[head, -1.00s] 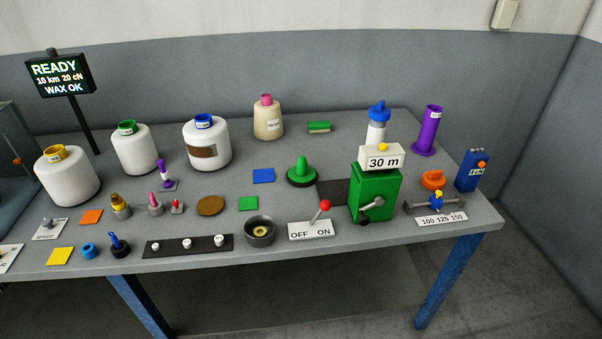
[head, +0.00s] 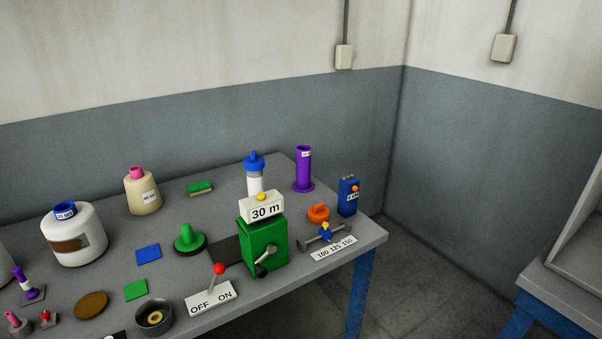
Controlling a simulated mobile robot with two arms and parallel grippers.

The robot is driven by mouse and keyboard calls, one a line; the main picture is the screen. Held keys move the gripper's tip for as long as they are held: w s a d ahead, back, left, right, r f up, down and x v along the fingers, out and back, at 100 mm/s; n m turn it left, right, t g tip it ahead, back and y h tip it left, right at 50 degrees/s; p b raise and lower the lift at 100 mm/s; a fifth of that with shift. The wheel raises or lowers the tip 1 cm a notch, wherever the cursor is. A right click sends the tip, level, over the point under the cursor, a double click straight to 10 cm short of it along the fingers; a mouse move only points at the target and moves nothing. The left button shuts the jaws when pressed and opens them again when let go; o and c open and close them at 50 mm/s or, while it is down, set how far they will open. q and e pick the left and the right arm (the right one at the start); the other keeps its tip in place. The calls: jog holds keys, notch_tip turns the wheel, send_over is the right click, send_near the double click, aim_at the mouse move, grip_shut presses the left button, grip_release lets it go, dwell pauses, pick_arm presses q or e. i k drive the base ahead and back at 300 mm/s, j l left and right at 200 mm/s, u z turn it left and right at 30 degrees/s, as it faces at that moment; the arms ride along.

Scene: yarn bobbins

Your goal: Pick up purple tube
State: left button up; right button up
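The purple tube (head: 303,167) stands upright on a round purple base at the back right of the grey table, with a small white label near its top. It is right of the blue-capped white bottle and behind the orange ring-like piece. Nothing covers it in the head view. Neither of my grippers shows in the head view.
In front of the tube are the green machine (head: 262,242) marked 30 m, the orange piece (head: 318,212) and the dark blue box (head: 348,196). A blue-capped bottle (head: 255,176) is to its left. A second table (head: 568,290) stands at the far right.

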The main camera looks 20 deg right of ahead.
aim_at(304, 152)
jog(key=i+l+u, duration=0.1)
jog(key=l, duration=0.25)
jog(key=i+l+u, duration=0.1)
jog(key=l, duration=0.3)
jog(key=i+l+u, duration=0.1)
jog(key=l, duration=0.3)
jog(key=i+l+u, duration=0.1)
jog(key=l, duration=0.3)
jog(key=i+l+u, duration=0.1)
jog(key=l, duration=0.35)
jog(key=i, duration=0.1)
